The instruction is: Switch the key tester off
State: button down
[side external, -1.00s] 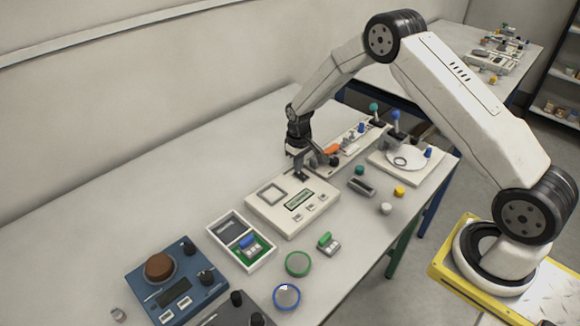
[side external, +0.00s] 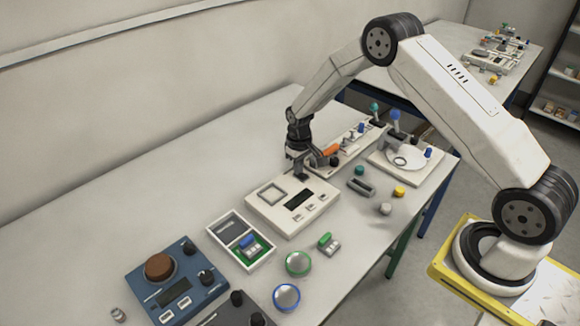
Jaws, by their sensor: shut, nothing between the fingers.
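The key tester, a white box (side external: 279,220), stands on the table in the middle of the side external view. It has a square frame at its left, a display (side external: 299,199) that is dark, and a few small keys along its front right. My gripper (side external: 301,176) is shut and empty, pointing down at the tester's back edge. Its fingertips are at or just above the top there; I cannot tell whether they touch. The part of the tester right under the fingertips is hidden.
A long white panel with an orange handle (side external: 331,151) stands close behind my gripper. A white tray (side external: 215,231) with compartments, a blue device (side external: 140,280) and two round dishes (side external: 298,263) (side external: 287,297) lie in front. The table at the left back is clear.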

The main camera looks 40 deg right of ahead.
jog(key=shift+r, duration=3.45)
jog(key=shift+r, duration=0.1)
jog(key=s+a+r+t, duration=0.1)
jog(key=s+a+r, duration=0.1)
jog(key=s, duration=0.5)
jog(key=s+a+r, duration=0.3)
jog(key=s+r, duration=0.1)
jog(key=s, duration=0.4)
jog(key=s+a+r+t, duration=0.1)
jog(key=s+r, duration=0.3)
jog(key=s, duration=0.4)
jog(key=shift+a+t, duration=0.3)
jog(key=shift+a, duration=0.45)
jog(key=shift+s, duration=0.1)
